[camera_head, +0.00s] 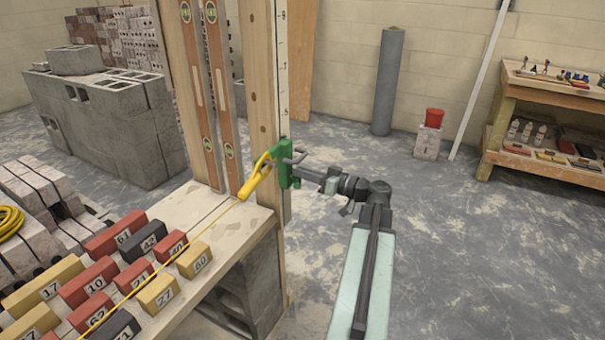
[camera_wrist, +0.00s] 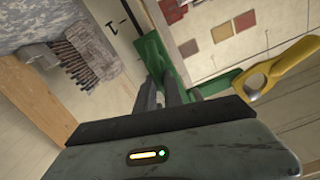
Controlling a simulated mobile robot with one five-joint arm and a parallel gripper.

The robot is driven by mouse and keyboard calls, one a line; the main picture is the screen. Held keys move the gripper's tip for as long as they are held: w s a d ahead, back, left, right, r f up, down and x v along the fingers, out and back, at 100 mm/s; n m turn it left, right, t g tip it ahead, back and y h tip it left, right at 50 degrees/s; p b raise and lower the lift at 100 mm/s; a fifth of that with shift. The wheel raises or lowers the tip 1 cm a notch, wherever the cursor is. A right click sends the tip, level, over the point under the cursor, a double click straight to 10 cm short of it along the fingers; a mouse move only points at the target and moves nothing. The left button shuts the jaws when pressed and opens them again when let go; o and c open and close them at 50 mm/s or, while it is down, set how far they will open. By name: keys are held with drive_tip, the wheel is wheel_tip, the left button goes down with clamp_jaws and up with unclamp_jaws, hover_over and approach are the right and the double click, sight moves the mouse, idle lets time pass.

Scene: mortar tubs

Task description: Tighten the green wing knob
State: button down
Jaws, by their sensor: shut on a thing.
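A green clamp (camera_head: 283,164) sits on the upright wooden post (camera_head: 264,80), with a yellow line holder (camera_head: 256,177) on its left. My gripper (camera_head: 296,166) reaches the clamp from the right. In the wrist view my gripper's fingers (camera_wrist: 160,88) are closed at the green clamp body (camera_wrist: 157,58). They are shut on the green wing knob, which is mostly hidden between them. The yellow holder (camera_wrist: 268,75) shows at the right there.
A yellow string (camera_head: 165,262) runs from the holder over a bench of numbered blocks (camera_head: 97,283). Two wooden levels (camera_head: 208,100) stand left of the post. Grey blocks (camera_head: 112,120) are stacked at the left.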

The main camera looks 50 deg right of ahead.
drive_tip(key=shift+w+d+f+m+b, duration=0.1)
drive_tip(key=shift+d+f+m+b, duration=0.2)
drive_tip(key=shift+m, duration=2.25)
drive_tip(key=shift+d+f+m+b, duration=0.15)
drive_tip(key=shift+f+m+b, duration=0.2)
drive_tip(key=shift+m, duration=2.15)
drive_tip(key=shift+w+d+f+m+b, duration=0.1)
drive_tip(key=shift+d+f+m+b, duration=0.2)
drive_tip(key=shift+m, duration=2.25)
drive_tip(key=c, duration=1.5)
unclamp_jaws()
drive_tip(key=shift+s+a, duration=0.1)
drive_tip(key=shift+a, duration=0.05)
drive_tip(key=shift+o, duration=0.2)
